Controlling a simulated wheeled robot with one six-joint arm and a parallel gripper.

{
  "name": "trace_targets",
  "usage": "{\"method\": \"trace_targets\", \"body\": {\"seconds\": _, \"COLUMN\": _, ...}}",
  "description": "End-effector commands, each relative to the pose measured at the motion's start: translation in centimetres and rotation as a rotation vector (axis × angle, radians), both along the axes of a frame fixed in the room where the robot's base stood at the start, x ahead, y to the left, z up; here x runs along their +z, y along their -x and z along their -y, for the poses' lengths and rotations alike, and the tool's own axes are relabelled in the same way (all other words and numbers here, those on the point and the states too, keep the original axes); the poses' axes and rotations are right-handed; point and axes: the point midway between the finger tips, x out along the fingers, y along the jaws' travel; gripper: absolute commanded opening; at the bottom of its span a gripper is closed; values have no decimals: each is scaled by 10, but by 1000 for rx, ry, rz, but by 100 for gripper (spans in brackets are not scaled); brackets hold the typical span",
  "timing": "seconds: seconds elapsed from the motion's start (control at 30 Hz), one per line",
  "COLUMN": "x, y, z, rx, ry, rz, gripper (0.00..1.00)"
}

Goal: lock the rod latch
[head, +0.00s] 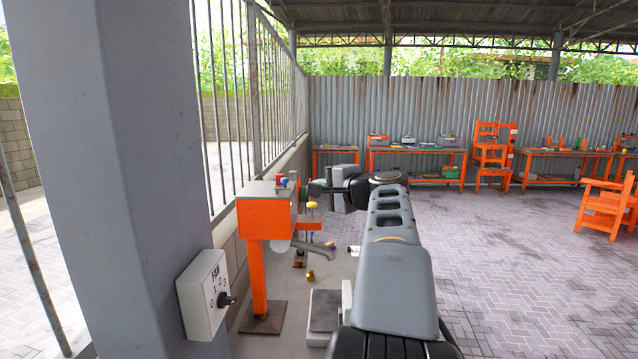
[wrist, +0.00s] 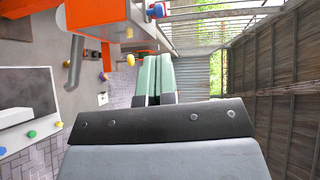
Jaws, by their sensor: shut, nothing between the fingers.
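An orange machine (head: 264,216) with a grey top stands left of my arm in the head view. Small blue, red and yellow knobs sit at its right side; the yellow knob (head: 312,205) hangs just below my gripper. In the wrist view the machine (wrist: 92,14) is at the upper left, with a yellow knob (wrist: 130,59) and a blue knob (wrist: 156,10) near it. I cannot tell which part is the rod latch. My gripper (head: 308,188) is beside the machine's right side; its pale green fingers (wrist: 157,62) are together and empty. Contact with the machine cannot be told.
A grey pillar (head: 130,160) with a fan switch box (head: 203,294) stands at the left. A barred fence (head: 255,90) runs behind the machine. Orange workbenches (head: 416,152) and a chair (head: 606,207) stand farther back. The paved floor (head: 500,260) at right is open.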

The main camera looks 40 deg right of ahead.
Motion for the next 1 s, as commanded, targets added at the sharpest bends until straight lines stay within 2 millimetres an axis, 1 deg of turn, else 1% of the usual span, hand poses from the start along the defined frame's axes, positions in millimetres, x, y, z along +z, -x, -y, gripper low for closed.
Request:
{"method": "trace_targets", "body": {"seconds": 0.03, "x": 1, "y": -10, "z": -1, "rx": 6, "ry": -3, "rz": -2, "gripper": 0}}
{"method": "trace_targets", "body": {"seconds": 0.2, "x": -2, "y": -44, "z": -1, "rx": 5, "ry": -4, "rz": -2, "gripper": 0}}
{"method": "trace_targets", "body": {"seconds": 0.4, "x": -7, "y": -78, "z": -3, "rx": 5, "ry": -4, "rz": -2, "gripper": 0}}
{"method": "trace_targets", "body": {"seconds": 0.5, "x": -8, "y": -91, "z": -2, "rx": 3, "ry": -1, "rz": -2, "gripper": 0}}
{"method": "trace_targets", "body": {"seconds": 0.6, "x": -10, "y": -101, "z": -2, "rx": 1, "ry": -2, "rz": -2, "gripper": 0}}
{"method": "trace_targets", "body": {"seconds": 0.73, "x": -12, "y": -109, "z": -3, "rx": 1, "ry": 0, "rz": 0, "gripper": 0}}
{"method": "trace_targets", "body": {"seconds": 1.0, "x": -14, "y": -114, "z": -3, "rx": -1, "ry": 0, "rz": 0, "gripper": 0}}
